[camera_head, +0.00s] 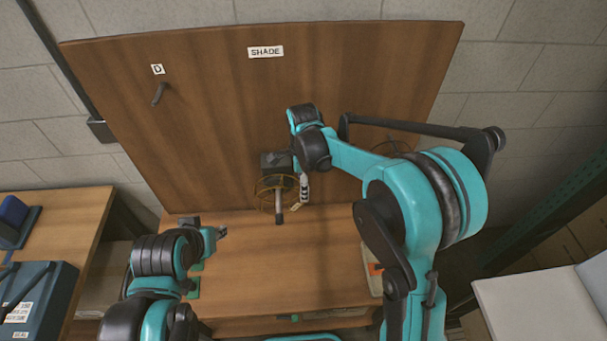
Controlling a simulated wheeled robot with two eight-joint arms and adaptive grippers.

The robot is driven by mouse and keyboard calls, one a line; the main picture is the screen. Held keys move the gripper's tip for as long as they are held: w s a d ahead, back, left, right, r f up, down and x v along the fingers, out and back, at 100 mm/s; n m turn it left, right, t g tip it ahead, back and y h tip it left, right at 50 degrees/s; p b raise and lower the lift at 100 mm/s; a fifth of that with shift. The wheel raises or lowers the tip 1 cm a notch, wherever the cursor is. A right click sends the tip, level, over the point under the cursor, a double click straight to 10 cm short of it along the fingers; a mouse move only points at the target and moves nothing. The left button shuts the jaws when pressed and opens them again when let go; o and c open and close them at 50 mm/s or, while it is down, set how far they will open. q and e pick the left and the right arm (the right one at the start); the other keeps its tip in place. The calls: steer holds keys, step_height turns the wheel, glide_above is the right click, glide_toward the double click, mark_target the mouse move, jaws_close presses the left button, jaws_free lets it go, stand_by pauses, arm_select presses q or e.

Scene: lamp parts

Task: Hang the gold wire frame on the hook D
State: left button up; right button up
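The gold wire frame (262,190) is a round open cage low on the middle of the brown board. It surrounds or overlaps a grey peg (279,208); I cannot tell which. Hook D (159,94) is a bare dark peg at the board's upper left, under the label D (158,69). My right gripper (303,185) points down just right of the frame, close to it. Whether its fingers grip the frame is too small to tell. My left gripper (221,232) is low over the table, apart from the frame, its finger gap unclear.
The upright board (215,120) carries a SHADE label (265,51). Another thin wire shape (392,147) is partly hidden behind my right arm. A brown table (300,260) lies in front. A blue-grey box (38,295) sits at left. The board around hook D is clear.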

steer(key=shift+f, duration=2.3)
steer(key=shift+c, duration=0.3)
steer(key=c, duration=1.3)
steer(key=shift+s+b, duration=0.5)
steer(key=shift+s, duration=6.95)
